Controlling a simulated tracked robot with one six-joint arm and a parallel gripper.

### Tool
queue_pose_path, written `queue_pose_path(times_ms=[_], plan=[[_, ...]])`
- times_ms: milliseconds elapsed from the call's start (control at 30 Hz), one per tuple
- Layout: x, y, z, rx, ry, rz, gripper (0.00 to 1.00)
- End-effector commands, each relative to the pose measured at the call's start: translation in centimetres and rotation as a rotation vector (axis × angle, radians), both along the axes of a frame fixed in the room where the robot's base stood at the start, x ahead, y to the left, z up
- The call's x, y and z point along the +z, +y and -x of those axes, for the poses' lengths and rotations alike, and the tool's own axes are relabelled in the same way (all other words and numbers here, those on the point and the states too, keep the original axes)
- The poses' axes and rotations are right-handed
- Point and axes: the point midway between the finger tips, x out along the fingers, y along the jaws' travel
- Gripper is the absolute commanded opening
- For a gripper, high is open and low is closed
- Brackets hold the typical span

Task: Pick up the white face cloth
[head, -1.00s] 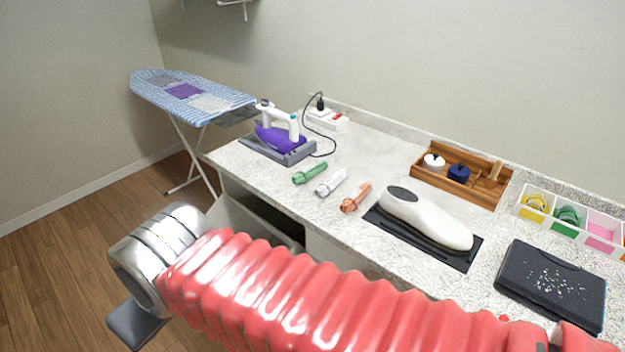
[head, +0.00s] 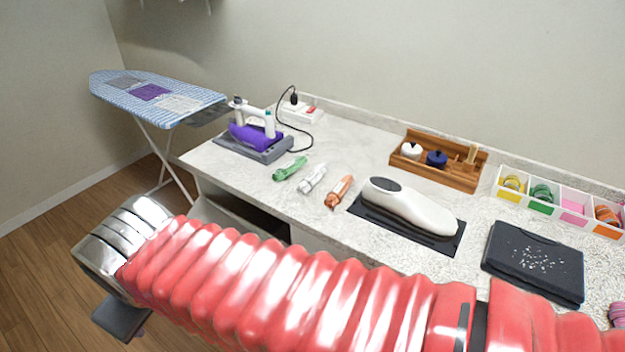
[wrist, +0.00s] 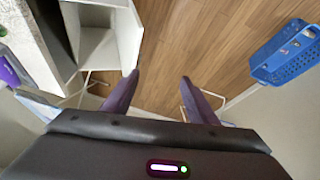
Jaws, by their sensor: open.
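A flat white cloth (head: 178,104) lies on the ironing board (head: 207,99) at the left of the head view, beside a purple cloth (head: 150,92) and a grey cloth (head: 123,82). A rolled-looking white item (head: 313,178) also lies on the counter, between a green one (head: 290,168) and an orange one (head: 339,190); I cannot tell if it is cloth. My gripper (wrist: 159,77) is open and empty over the wooden floor in the wrist view. In the head view my arm hides most of the gripper, and it is apart from both white items.
The counter (head: 240,178) holds a purple iron (head: 256,136), a white shoe-shaped form (head: 410,205), a wooden tray (head: 465,178), a divided white box (head: 527,197) and a black case (head: 530,262). A blue basket (wrist: 287,55) is at the right of the wrist view, with an open white cabinet (wrist: 100,40) at left.

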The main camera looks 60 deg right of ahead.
Motion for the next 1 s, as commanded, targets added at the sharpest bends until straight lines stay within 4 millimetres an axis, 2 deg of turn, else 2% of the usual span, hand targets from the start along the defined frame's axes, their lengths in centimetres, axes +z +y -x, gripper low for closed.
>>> queue_pose_path(times_ms=[200,467,700,1000], plan=[[-1.8,-7.2,-0.7,0.045,0.151,0.245,0.57],[-3.1,-16.8,-0.8,0.158,0.392,0.535,0.57],[-3.8,-25.0,-0.6,0.31,0.642,0.746,0.57],[-5.2,-34.4,-0.4,0.565,0.961,0.94,0.57]])
